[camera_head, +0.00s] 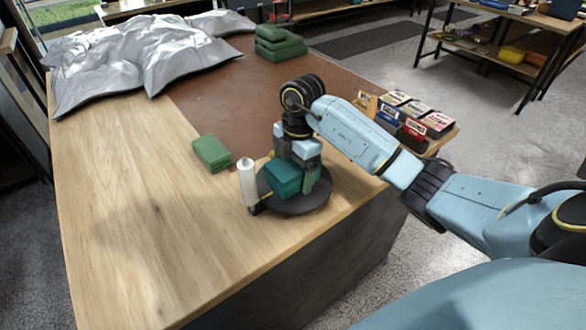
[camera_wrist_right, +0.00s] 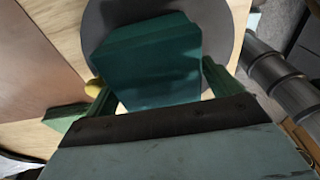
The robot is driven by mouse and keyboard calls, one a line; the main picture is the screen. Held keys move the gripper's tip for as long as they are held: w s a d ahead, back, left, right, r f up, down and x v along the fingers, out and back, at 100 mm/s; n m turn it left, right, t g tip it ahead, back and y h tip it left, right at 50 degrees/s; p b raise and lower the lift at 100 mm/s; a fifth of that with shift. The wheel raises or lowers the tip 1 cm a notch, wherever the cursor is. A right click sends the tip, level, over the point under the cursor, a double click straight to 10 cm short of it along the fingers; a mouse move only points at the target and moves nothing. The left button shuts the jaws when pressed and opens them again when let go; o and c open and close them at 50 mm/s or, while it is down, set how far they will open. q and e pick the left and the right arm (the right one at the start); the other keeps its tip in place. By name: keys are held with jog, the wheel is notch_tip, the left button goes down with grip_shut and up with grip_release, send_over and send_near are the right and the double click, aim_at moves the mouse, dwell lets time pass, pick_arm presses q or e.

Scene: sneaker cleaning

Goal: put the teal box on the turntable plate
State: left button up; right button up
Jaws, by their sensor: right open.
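The teal box (camera_head: 284,180) rests on the dark round turntable plate (camera_head: 297,207), near the table's front edge. In the right wrist view the teal box (camera_wrist_right: 150,65) fills the middle, with the dark plate (camera_wrist_right: 221,17) around its far side. My right gripper (camera_head: 297,170) is low at the box, its jaws open. In the right wrist view its two green fingers (camera_wrist_right: 160,92) stand on either side of the box's near part. Part of the box is hidden by the gripper in the head view. My left gripper is not in view.
A white bottle (camera_head: 248,184) stands close to the plate's left edge. A green block (camera_head: 212,153) lies farther left, and stacked green pieces (camera_head: 279,43) lie at the back. Small boxes (camera_head: 408,113) stand right. Crumpled silver sheeting (camera_head: 150,50) covers the back left. The front-left wood is clear.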

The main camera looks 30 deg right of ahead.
notch_tip(320, 180, up, 12)
jog(key=d+p, duration=0.1)
jog(key=shift+d+r+p, duration=0.15)
jog(key=shift+d+p, duration=0.1)
jog(key=shift+p, duration=0.05)
